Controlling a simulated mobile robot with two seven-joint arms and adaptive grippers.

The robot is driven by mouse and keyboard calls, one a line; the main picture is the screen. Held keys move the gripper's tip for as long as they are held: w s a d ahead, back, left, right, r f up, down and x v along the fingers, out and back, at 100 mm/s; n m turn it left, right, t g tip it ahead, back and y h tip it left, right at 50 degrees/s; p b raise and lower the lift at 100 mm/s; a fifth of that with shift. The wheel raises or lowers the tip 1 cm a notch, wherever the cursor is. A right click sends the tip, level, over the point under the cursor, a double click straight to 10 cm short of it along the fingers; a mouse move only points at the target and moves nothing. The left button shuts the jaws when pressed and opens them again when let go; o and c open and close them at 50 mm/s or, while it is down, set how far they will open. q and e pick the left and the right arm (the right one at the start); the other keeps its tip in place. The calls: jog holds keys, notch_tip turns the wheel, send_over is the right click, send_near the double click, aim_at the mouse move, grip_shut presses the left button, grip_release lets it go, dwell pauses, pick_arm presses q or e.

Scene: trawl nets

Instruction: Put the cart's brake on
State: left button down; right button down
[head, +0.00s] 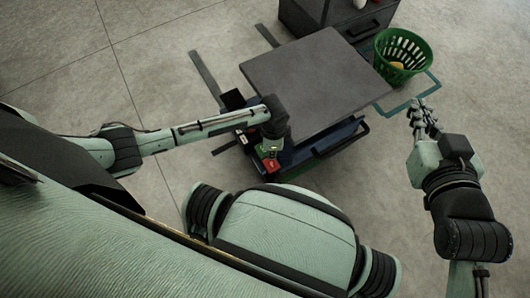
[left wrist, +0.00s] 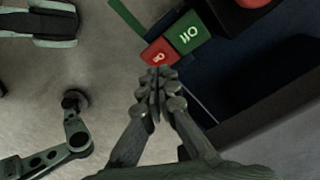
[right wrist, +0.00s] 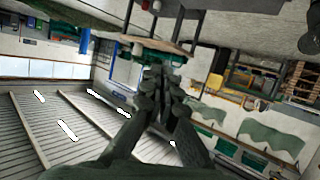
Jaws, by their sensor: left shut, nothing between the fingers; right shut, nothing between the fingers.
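The cart (head: 310,72) has a dark grey top, a blue lower part and a black handle bar. At its near left corner is a red pedal (head: 271,165) with a white lock mark, also in the left wrist view (left wrist: 157,53). A green pedal (left wrist: 187,33) with a white mark sits beside it. My left gripper (left wrist: 158,74) is shut and empty, its fingertips at the red pedal's near edge; I cannot tell whether they touch it. The left forearm partly hides this corner in the head view. My right gripper (head: 420,108) is shut and empty, right of the cart and apart from it.
A green basket (head: 402,55) with something yellow inside stands right of the cart, near a teal outline (head: 412,106). A dark cabinet (head: 335,17) stands behind. Grey floor (head: 150,55) is open at left. A red button (left wrist: 253,3) on black shows beyond the pedals.

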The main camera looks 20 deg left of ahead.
jog(key=s+d+f+g+h+p, duration=0.1)
jog(key=s+d+f+g+h, duration=0.1)
jog(key=d+f+g, duration=0.1)
jog(key=shift+s+d+f+m, duration=0.35)
jog(key=shift+d+f, duration=0.3)
jog(key=shift+f, duration=0.5)
